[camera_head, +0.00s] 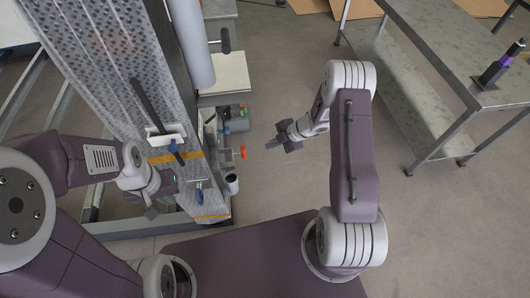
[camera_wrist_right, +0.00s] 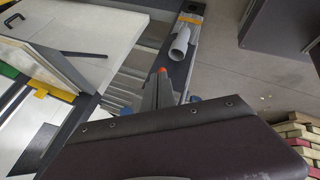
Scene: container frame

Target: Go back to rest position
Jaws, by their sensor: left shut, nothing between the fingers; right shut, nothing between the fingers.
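My right gripper (camera_head: 271,144) is shut and empty. It hangs over the floor to the right of the container frame (camera_head: 150,90), apart from it. Its closed grey fingers also show in the right wrist view (camera_wrist_right: 158,92).
A metal table (camera_head: 430,50) with a purple-and-black tool (camera_head: 497,66) stands at right. Grey floor (camera_head: 275,90) lies open between frame and table.

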